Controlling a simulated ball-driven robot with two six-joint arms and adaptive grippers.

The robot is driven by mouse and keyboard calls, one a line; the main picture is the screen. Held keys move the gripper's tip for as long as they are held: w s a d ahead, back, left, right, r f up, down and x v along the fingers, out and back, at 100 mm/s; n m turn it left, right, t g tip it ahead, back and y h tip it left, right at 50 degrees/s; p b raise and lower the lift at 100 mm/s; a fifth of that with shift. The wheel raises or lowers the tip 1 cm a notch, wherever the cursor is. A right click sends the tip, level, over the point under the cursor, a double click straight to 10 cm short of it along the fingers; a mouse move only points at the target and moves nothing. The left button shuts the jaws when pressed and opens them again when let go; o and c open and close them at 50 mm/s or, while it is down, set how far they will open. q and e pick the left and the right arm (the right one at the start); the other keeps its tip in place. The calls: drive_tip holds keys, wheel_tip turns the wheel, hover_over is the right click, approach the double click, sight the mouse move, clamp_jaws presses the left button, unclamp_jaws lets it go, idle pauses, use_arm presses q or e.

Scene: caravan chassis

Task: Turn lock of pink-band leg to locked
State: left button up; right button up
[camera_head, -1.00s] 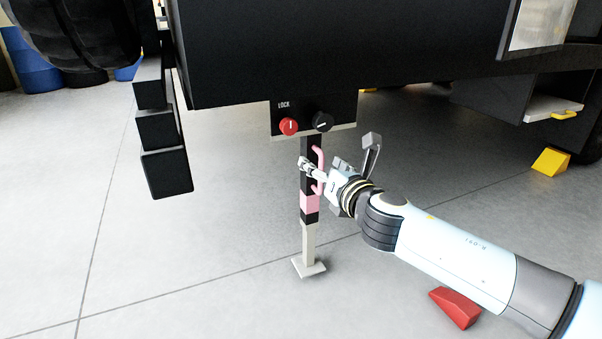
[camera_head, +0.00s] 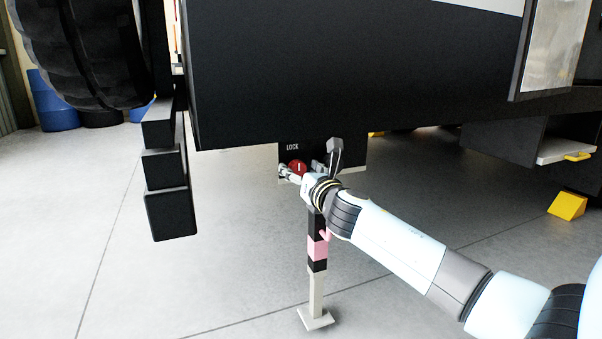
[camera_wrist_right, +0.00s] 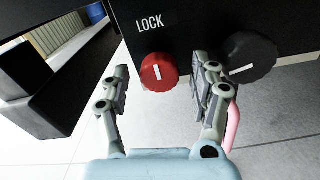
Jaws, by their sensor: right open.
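The red lock knob (camera_head: 297,167) sits under the word LOCK on the black panel (camera_head: 290,151) above the leg; its white mark is near upright. In the right wrist view the red knob (camera_wrist_right: 158,72) lies ahead of and between the fingers of my open right gripper (camera_wrist_right: 160,88), closer to the right finger. I cannot tell if they touch. The right gripper (camera_head: 291,172) is at the panel in the head view. The black knob (camera_wrist_right: 249,60) is right of the red one. The pink-band leg (camera_head: 318,249) stands below, its foot on the floor. My left gripper is not in view.
A pink handle (camera_wrist_right: 232,122) on the leg is close to the right finger. The black chassis body (camera_head: 340,80) hangs above. Black steps (camera_head: 170,213) hang at the left and a yellow chock (camera_head: 567,205) is at the right. The floor left of the leg is clear.

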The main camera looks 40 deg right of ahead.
drive_tip(key=shift+c, duration=0.3)
drive_tip(key=c, duration=1.1)
